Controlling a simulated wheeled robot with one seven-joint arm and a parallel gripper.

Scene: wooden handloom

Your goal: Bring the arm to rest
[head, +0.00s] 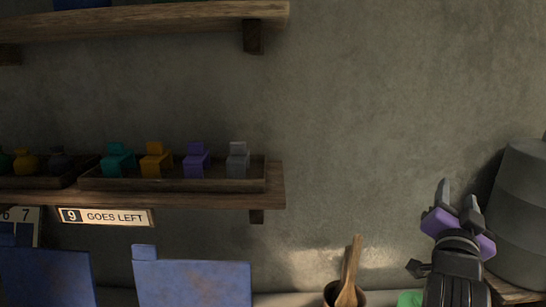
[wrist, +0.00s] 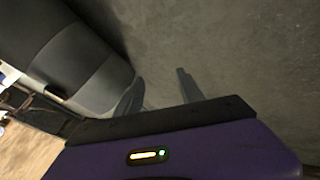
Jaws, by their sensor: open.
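My gripper (head: 458,200) is at the lower right of the head view, raised in front of the grey wall with its fingers pointing up. In the wrist view its two dark fingers (wrist: 158,95) stand apart with nothing between them, and the wall shows through the gap. The gripper is open and empty. My dark wrist and purple gripper body show below the fingers.
A large grey rounded container (head: 522,215) stands close right of my gripper; it fills the upper left of the wrist view (wrist: 75,60). A pot with a wooden spoon (head: 351,270) is to the left. A shelf (head: 225,198) holds a tray (head: 255,185) of coloured blocks. Bare wall lies between.

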